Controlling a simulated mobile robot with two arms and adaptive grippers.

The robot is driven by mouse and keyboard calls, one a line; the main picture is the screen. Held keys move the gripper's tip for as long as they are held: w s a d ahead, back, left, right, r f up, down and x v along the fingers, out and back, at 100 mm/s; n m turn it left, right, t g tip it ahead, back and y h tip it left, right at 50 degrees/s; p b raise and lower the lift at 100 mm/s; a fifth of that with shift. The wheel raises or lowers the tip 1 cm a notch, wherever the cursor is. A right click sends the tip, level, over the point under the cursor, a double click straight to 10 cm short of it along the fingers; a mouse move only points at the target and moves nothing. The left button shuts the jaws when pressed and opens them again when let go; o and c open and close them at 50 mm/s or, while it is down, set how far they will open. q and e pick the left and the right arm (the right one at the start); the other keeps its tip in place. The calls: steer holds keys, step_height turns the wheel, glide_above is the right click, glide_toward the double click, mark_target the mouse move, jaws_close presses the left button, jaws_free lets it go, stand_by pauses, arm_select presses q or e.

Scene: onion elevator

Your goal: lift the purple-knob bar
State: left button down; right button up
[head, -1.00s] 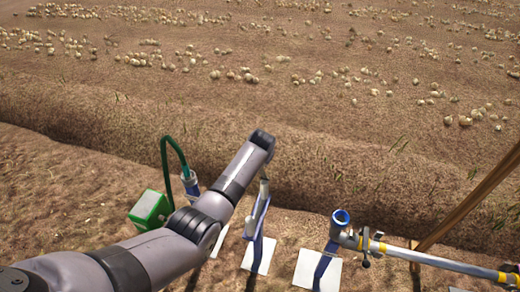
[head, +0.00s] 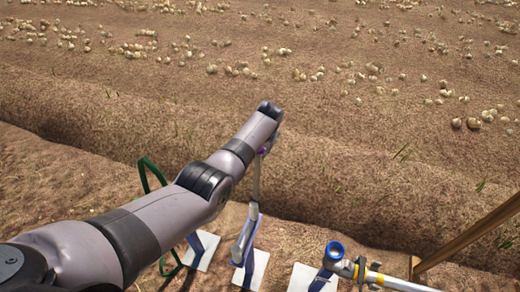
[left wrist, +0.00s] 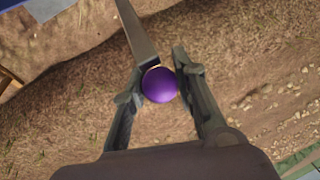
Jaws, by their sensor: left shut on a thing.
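The purple knob (left wrist: 160,85) sits between the two fingers of my left gripper (left wrist: 158,76) in the left wrist view, and the gripper is shut on it. The grey bar (left wrist: 138,32) runs away from the knob toward the top left of that view. In the head view a sliver of purple shows under the end of my left arm. The bar (head: 256,182) stands steeply below it, its lower end at a blue-and-grey stand (head: 241,247). My arm hides most of the gripper there. My right gripper is out of view.
White plates (head: 259,268) lie on the soil around the blue stands. Onions lie across the far field.

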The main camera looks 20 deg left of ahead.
arm_select(q)
steer(key=shift+w+r, duration=0.15)
stand_by(0.3)
steer(key=c, duration=1.7)
jaws_free()
steer(key=o, duration=0.4)
steer(key=shift+w, duration=0.1)
steer(key=v, duration=1.2)
